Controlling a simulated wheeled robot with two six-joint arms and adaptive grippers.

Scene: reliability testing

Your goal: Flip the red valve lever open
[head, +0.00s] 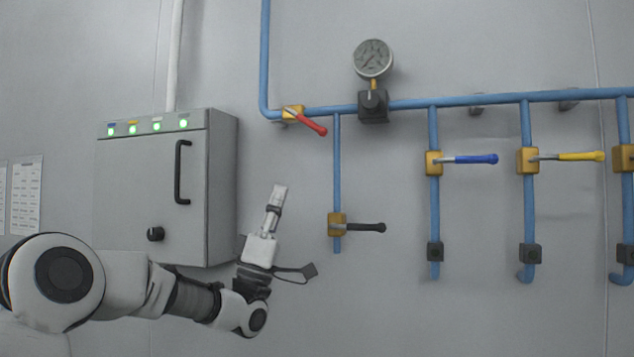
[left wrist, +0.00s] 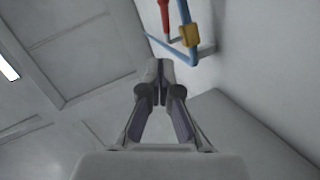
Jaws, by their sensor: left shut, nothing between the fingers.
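The red valve lever (head: 312,125) sits on a yellow valve body (head: 292,112) on the upper blue pipe in the head view. It slants down to the right from the valve. In the left wrist view the red lever (left wrist: 164,14) and the yellow valve body (left wrist: 189,36) show at the top, beyond my fingertips. My left gripper (head: 280,189) points up, below and left of the red lever, clear of it. Its fingers are shut and empty, and they also show in the left wrist view (left wrist: 158,72). My right gripper is in neither view.
A grey cabinet (head: 150,190) with a black handle stands left of my gripper. A black lever (head: 367,227) lies to its right on a vertical pipe. Blue (head: 475,159) and yellow (head: 580,156) levers and a gauge (head: 372,58) are further right. The wall between gripper and red lever is clear.

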